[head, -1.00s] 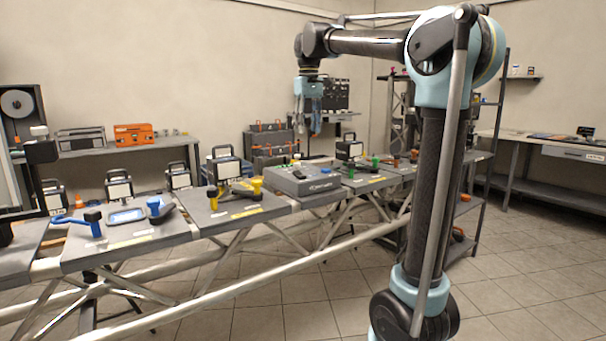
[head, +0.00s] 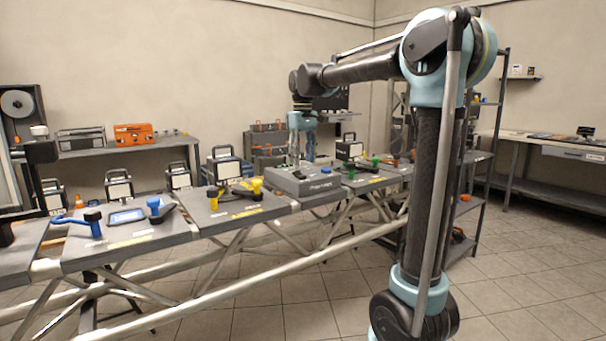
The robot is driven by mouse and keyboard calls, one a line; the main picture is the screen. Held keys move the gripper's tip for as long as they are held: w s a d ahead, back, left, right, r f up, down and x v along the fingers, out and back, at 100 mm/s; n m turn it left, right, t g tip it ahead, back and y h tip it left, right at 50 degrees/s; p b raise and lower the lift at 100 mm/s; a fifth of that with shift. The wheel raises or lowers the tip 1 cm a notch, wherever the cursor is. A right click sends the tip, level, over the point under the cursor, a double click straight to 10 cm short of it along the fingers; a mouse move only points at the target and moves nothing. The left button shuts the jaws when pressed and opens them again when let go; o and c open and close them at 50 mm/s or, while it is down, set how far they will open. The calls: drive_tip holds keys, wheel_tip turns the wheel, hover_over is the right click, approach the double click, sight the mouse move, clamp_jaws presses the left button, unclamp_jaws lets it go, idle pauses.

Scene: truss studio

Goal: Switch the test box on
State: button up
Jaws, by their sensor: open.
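The test box (head: 312,187) is a grey, low box with a sloped top, seated in the middle of the long truss bench. It has a dark control and a small green spot on its top, and a label on its front face; the switch itself is too small to make out. My gripper (head: 301,158) points down just above and behind the box's top, its lower end close to the rear part. It is open with nothing seen between the fingers. Whether it touches the box cannot be told.
On the bench left of the box are yellow-handled tools (head: 247,189) and a blue tool with a tablet (head: 126,216). Green-topped parts (head: 375,162) sit to the right. Work lamps (head: 224,165) stand behind. An orange case (head: 134,134) rests on the back table.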

sight(303, 176)
drive_tip(key=shift+f, duration=2.8)
